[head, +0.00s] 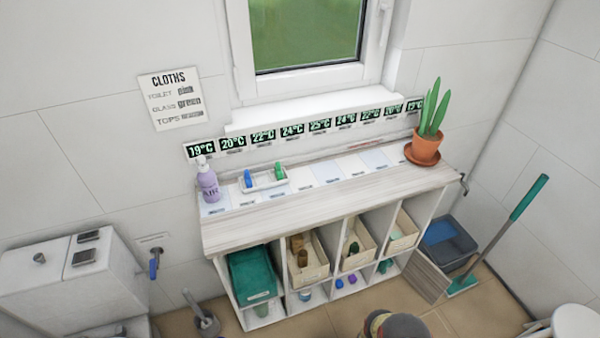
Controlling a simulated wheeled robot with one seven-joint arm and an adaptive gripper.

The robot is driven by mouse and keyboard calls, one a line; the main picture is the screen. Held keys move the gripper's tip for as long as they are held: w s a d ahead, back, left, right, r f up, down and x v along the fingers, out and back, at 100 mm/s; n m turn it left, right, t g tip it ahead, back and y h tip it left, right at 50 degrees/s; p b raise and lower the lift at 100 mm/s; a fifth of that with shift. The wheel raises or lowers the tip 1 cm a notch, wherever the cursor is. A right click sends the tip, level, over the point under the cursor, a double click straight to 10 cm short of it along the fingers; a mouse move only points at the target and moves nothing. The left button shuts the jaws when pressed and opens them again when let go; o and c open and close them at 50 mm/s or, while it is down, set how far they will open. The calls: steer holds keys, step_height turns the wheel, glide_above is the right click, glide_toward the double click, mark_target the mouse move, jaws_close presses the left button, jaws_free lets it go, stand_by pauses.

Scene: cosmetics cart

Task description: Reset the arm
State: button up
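No fingers of my gripper show in the head view, and I cannot see where my arm is held. A rounded grey and olive shape is cut off by the bottom edge, right of centre. I cannot tell whether it is part of my arm. The wooden cart (330,196) stands against the wall below the window. A lilac pump bottle (208,184) stands upright at the left end of its top. A small white tray (263,180) beside it holds a blue item (248,178) and a green item (279,171).
A potted plant (425,148) stands at the right end of the top. Bins fill the cart's upper compartments. A toilet (75,280) is at left, a broom (500,235) and a grey-blue bin (447,245) at right. The middle of the top is clear.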

steer(key=w+a+r+n+g+y, duration=0.1)
steer(key=w+a+r+g, duration=0.15)
steer(key=r, duration=1.45)
steer(key=w+a+r+g+y+b, duration=0.15)
steer(key=r+g, duration=0.25)
steer(key=r, duration=1.2)
steer(key=w+a+r+n+g+y, duration=0.1)
steer(key=a+r+g+y, duration=0.15)
steer(key=r, duration=1.45)
steer(key=s+a+r+t, duration=0.1)
steer(key=s+r, duration=0.6)
steer(key=r, duration=0.8)
steer(key=s+a+r+n+t+h+b, duration=0.1)
steer(key=s+r, duration=0.6)
steer(key=r, duration=0.9)
steer(key=s+a+r+n+t, duration=0.1)
steer(key=s+a+r+t, duration=0.2)
steer(key=r, duration=1.3)
steer(key=s+t, duration=0.2)
steer(key=s, duration=0.2)
steer(key=shift+s+h, duration=0.3)
steer(key=shift+s, duration=0.1)
steer(key=shift+r, duration=0.1)
steer(key=shift+c, duration=0.5)
